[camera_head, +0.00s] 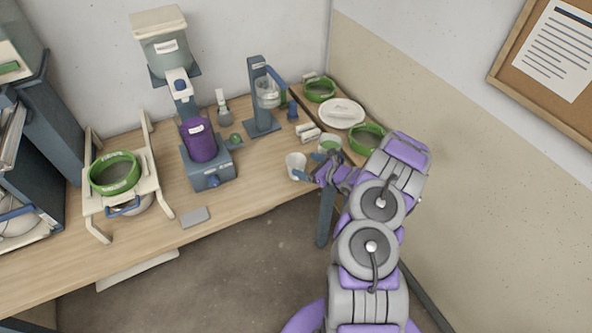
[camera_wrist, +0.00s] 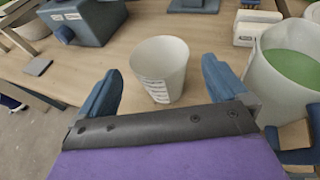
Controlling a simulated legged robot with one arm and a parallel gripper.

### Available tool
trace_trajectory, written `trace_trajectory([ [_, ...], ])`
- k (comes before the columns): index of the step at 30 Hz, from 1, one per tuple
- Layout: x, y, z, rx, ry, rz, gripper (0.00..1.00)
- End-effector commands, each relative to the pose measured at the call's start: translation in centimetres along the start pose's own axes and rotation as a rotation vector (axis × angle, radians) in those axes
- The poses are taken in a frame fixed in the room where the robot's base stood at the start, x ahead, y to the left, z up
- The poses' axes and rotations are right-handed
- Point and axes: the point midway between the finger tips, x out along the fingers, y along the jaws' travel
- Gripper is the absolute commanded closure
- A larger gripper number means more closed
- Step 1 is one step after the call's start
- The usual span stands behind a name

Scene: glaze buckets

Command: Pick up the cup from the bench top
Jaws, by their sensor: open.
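A white cup (camera_wrist: 158,66) with ridged or printed bands on its side stands upright on the wooden bench top (camera_wrist: 130,30). In the head view the cup (camera_head: 296,165) is near the bench's front edge, just left of my gripper (camera_head: 306,177). In the wrist view my gripper (camera_wrist: 160,85) is open, with one blue finger to the left of the cup and one to the right. Gaps show between the cup and both fingers. The fingers hide no part of the cup in the wrist view.
A larger white container with green contents (camera_wrist: 290,60) stands close beside my right finger. A blue-grey stand with a purple container (camera_head: 200,142) is farther left. A grey flat block (camera_head: 194,217) lies near the front edge. A white lid (camera_head: 341,113) and green-rimmed sieves (camera_head: 366,138) are behind.

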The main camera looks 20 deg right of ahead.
Motion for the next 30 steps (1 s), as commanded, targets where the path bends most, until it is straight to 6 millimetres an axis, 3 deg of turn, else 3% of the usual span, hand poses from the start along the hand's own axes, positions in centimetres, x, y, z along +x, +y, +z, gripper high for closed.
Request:
trace_trajectory([
  [7,1.5,0.1,-0.1,-0.001,0.000,0.002,0.00],
  [16,5.3,0.1,0.0,-0.004,-0.001,0.002,0.00],
  [26,5.8,0.0,0.1,-0.001,-0.002,0.000,0.00],
  [30,5.8,0.0,0.1,-0.001,-0.002,0.000,0.13],
])
